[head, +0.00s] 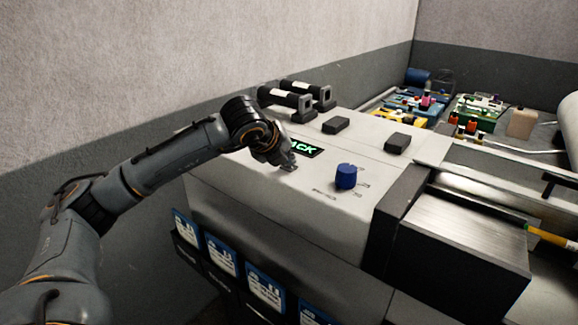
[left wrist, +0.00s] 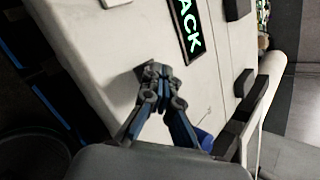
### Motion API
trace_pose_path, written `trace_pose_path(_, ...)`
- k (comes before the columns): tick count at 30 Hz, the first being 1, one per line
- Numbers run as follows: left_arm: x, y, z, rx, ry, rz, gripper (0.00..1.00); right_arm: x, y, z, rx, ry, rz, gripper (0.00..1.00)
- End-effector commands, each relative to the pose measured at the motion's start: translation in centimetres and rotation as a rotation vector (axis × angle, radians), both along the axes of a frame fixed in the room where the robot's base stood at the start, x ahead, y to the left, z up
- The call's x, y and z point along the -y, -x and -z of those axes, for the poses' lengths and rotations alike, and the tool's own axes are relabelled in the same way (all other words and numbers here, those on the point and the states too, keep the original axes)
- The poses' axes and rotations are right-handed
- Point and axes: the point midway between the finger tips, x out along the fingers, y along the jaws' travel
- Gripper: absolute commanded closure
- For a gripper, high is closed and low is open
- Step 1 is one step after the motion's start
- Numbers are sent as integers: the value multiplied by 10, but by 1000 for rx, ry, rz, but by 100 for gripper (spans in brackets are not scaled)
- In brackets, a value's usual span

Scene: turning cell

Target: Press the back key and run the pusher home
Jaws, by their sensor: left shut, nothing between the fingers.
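My left gripper (head: 288,164) is shut and empty, with its tips at the top of the pale machine housing (head: 240,185), just beside a black display (head: 308,149) with green letters ending in "ACK". In the left wrist view the shut fingers (left wrist: 155,72) are over a small dark patch on the housing, and the display (left wrist: 188,30) lies beyond them. The fingers hide whatever key is under them, and I cannot tell whether they touch it. A blue knob (head: 346,176) stands to the right of the gripper. I cannot make out the pusher for certain. My right gripper is not in view.
Two dark blocks (head: 336,125) (head: 397,142) sit on the housing behind the display. Black handle-like parts (head: 285,98) stand at its back edge. A dark metal block (head: 460,240) is at the right. Blue-framed labels (head: 222,257) line the front below. Coloured trays (head: 478,112) lie far back.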

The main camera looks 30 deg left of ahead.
Motion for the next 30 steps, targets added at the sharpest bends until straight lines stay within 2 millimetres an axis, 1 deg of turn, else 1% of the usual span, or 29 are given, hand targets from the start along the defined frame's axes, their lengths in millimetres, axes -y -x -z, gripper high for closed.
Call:
trace_pose_path(6, 0, 0, 0, -3, 0, 1, 100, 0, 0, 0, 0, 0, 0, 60)
trace_pose_path(15, 1, 0, -15, -1, 0, 2, 100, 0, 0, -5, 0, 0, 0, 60)
trace_pose_path(26, 0, 0, -17, -1, -1, 1, 100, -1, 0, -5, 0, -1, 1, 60)
trace_pose_path(30, 0, -1, -24, 1, 0, 1, 100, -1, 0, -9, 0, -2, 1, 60)
